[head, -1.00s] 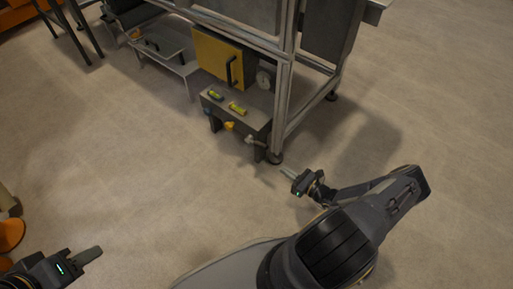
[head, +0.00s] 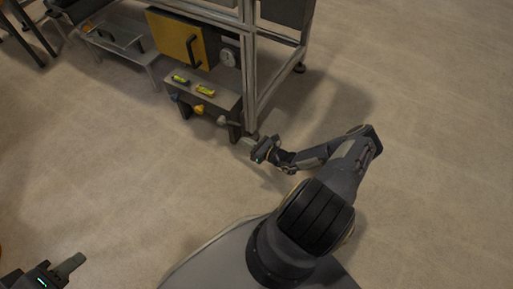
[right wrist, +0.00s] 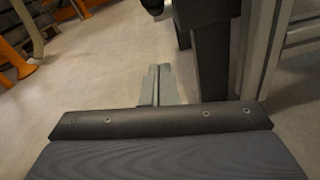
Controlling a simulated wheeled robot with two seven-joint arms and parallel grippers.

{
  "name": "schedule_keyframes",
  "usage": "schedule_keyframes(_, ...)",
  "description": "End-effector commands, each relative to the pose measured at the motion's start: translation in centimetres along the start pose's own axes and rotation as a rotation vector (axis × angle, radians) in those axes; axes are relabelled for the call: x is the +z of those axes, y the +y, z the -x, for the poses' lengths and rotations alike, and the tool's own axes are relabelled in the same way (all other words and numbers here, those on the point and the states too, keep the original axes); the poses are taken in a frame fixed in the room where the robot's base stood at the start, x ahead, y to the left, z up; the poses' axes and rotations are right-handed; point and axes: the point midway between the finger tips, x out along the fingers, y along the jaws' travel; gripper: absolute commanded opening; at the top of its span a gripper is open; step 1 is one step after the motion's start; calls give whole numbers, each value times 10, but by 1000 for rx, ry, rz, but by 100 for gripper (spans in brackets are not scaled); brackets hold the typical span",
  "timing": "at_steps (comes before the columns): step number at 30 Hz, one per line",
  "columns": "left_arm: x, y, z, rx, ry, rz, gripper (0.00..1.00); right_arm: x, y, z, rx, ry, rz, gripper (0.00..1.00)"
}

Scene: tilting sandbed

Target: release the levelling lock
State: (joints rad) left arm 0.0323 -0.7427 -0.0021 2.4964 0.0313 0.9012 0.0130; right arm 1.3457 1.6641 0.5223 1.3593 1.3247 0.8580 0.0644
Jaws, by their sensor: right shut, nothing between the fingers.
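A low dark grey stand (head: 217,97) sits under the metal frame, with two yellow-green spirit levels (head: 180,79) on top. Its front carries a blue knob (head: 174,98), a yellow knob (head: 198,108) and a pale grey knob (head: 222,120). I cannot tell which of them is the levelling lock. My right gripper (head: 247,140) is shut and empty, just right of the stand's right leg and apart from the knobs. In the right wrist view its fingers (right wrist: 156,84) are together, left of a dark leg (right wrist: 212,50). My left gripper (head: 70,264) is at the lower left, over floor, away from everything.
A yellow panel (head: 175,38) with a black handle and a round gauge (head: 228,57) are behind the stand. A frame post (head: 249,80) rises close to my right gripper. A low grey bench (head: 122,42) stands at the upper left. The floor in front is clear.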

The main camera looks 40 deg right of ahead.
Motion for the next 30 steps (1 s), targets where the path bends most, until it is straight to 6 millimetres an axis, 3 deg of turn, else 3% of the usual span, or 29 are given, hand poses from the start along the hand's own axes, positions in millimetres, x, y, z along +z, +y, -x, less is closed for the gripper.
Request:
schedule_keyframes(2, 4, -4, -8, 0, 0, 0, 36, -3, 0, -18, 2, -1, 1, 0)
schedule_keyframes(3, 4, -3, -8, 0, 0, 0, 36, 4, -1, -20, 0, -2, 3, 0)
schedule_keyframes(6, 4, -4, -8, 0, 0, 0, 36, 21, -1, -22, 0, -1, 1, 0)
schedule_keyframes(12, 5, -5, -10, 0, 0, 0, 36, 37, -1, -26, -2, 0, 1, 0)
schedule_keyframes(25, 4, -4, -9, 0, 0, 0, 36, 40, -1, -26, -1, 5, 1, 0)
schedule_keyframes(30, -1, 1, 2, 0, 0, 0, 36, 48, -9, -23, -5, 58, 8, 0)
